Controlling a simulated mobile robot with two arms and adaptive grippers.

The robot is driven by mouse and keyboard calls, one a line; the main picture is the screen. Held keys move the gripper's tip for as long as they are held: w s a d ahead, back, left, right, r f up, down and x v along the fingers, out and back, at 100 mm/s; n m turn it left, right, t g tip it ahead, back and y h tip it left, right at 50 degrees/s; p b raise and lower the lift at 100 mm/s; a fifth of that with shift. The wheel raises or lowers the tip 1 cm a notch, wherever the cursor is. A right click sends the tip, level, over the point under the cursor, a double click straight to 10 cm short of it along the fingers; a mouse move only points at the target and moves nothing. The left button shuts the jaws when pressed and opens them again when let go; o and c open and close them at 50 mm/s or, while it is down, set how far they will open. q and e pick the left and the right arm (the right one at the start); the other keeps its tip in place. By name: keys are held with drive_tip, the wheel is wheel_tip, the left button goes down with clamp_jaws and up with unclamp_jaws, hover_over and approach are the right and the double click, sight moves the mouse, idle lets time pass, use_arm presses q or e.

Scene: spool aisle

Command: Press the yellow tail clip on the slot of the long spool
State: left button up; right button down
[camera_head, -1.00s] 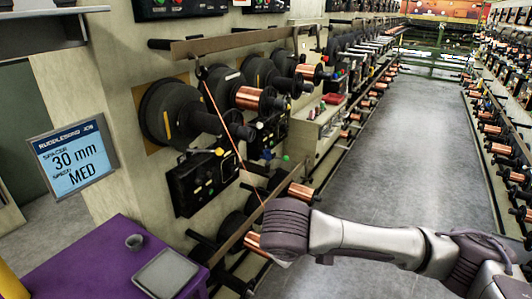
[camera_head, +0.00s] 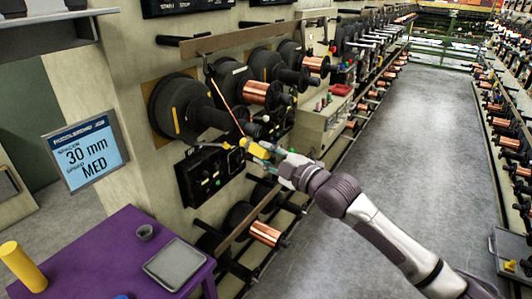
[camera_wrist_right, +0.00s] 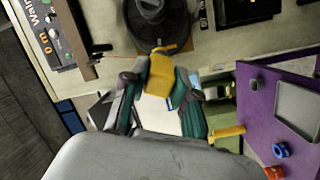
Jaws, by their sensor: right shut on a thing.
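My right gripper (camera_head: 262,152) is shut on the yellow tail clip (camera_head: 256,147), in front of the wall of spools. In the right wrist view the clip (camera_wrist_right: 161,72) sits between the greenish fingers of the gripper (camera_wrist_right: 160,85). A large black spool (camera_head: 180,106) with a yellow strip on its flange is up and left of the gripper in the head view. A black spool (camera_wrist_right: 158,25) also shows just beyond the clip in the wrist view. I cannot tell whether clip and spool touch. I see no slot clearly. My left gripper is out of view.
A copper-coloured strand (camera_head: 222,98) slants down from a guide towards the clip. A black control box (camera_head: 203,172) is below the large spool. A purple table (camera_head: 112,248) with a grey tray (camera_head: 174,263) and yellow cylinder (camera_head: 22,266) stands front left. The aisle floor (camera_head: 400,150) is clear.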

sight(249, 145)
drive_tip(key=shift+w+a, duration=0.2)
drive_tip(key=shift+w, duration=0.1)
drive_tip(key=b+x, duration=0.2)
drive_tip(key=x, duration=0.2)
drive_tip(key=shift+f, duration=0.1)
drive_tip(key=shift+w+a, duration=0.3)
idle(0.4)
drive_tip(key=shift+w+a, duration=0.3)
drive_tip(key=shift+w, duration=0.1)
idle(0.5)
idle(0.6)
